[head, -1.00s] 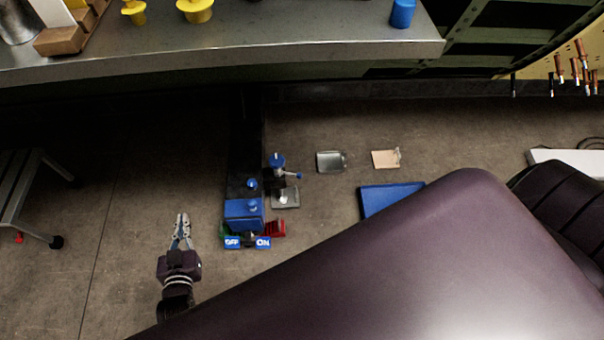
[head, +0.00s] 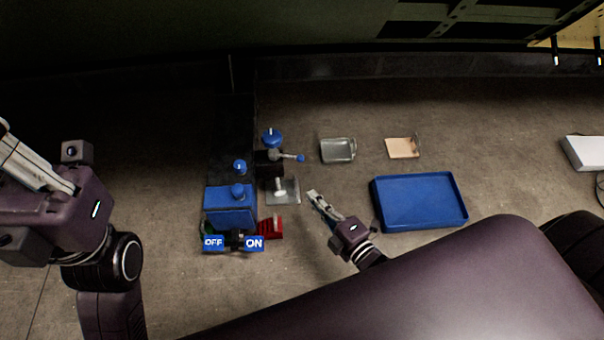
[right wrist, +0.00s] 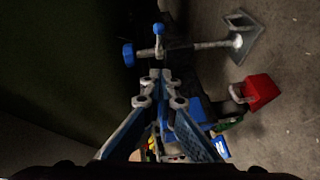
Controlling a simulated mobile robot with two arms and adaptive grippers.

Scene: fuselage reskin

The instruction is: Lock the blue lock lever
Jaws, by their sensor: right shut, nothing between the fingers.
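A machine with a blue block (head: 230,207) and OFF and ON labels (head: 233,243) stands on the floor. A small lever with a blue tip (head: 300,158), apparently the blue lock lever, sticks out to the right below a round blue knob (head: 271,138). In the right wrist view the blue-tipped lever (right wrist: 158,29) is beyond the fingertips, beside the blue knob (right wrist: 128,55). My right gripper (head: 312,194) is shut and empty, right of the machine and apart from the lever. My left gripper (head: 35,160) is at the left edge, away from the lever; its fingertips are unclear.
A blue tray (head: 420,202) lies right of my right gripper. A grey metal tray (head: 337,150) and a tan plate (head: 403,148) lie behind. A red part (head: 269,228) is at the machine's right side.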

